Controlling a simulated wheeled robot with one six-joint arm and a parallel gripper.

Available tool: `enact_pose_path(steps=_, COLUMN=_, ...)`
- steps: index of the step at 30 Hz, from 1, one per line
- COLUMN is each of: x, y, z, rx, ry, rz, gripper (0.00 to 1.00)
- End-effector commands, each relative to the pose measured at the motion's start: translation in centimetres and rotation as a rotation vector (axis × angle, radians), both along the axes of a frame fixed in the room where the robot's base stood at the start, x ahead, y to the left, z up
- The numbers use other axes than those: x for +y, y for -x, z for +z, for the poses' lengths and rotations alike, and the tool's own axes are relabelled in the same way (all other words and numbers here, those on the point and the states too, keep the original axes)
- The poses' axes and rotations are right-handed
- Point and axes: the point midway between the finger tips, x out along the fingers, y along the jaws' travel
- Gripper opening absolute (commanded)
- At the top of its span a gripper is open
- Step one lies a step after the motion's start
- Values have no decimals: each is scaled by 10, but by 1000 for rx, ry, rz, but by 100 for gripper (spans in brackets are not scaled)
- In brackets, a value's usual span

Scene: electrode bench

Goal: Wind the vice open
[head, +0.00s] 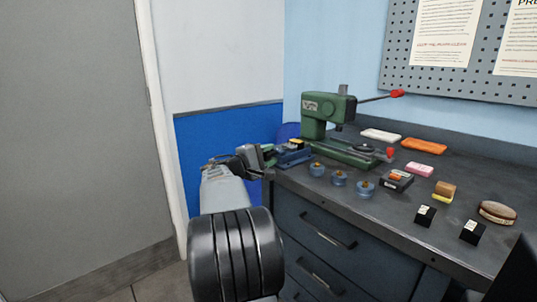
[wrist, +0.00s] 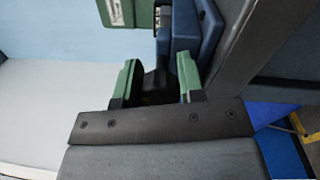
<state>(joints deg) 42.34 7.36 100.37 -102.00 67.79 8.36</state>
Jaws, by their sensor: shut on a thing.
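The blue vice (head: 294,158) sits at the left end of the dark bench, beside the green press. A small yellow-and-black piece (head: 297,143) shows at its top; I cannot tell whether its jaws grip it. My gripper (head: 268,154) reaches the vice from the left, just off the bench's end. In the wrist view, my gripper (wrist: 158,78) has its green-padded fingers on either side of a dark handle (wrist: 154,86) and is shut on it. The vice body (wrist: 188,40) lies just beyond the fingertips. Most of the handle is hidden, so its angle is unclear.
The green press (head: 325,120) stands close behind the vice, its red-knobbed lever (head: 396,93) reaching right. Several blue round holders (head: 339,178) line the bench's front edge. Small blocks and trays lie farther right. A grey door (head: 70,140) is at left.

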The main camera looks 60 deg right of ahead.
Motion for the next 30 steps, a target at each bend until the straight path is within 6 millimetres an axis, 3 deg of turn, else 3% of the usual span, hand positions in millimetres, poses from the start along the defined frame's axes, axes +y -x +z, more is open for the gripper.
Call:
enact_pose_path(steps=11, x=0, y=-1, z=1, rx=3, ry=2, rz=2, gripper=12)
enact_pose_path(steps=12, x=0, y=-1, z=1, rx=3, ry=2, rz=2, gripper=36)
enact_pose_path(steps=19, x=0, y=0, z=1, rx=3, ry=1, rz=1, gripper=58)
enact_pose_path(steps=30, x=0, y=0, z=-2, rx=4, ry=-4, rz=-1, gripper=60)
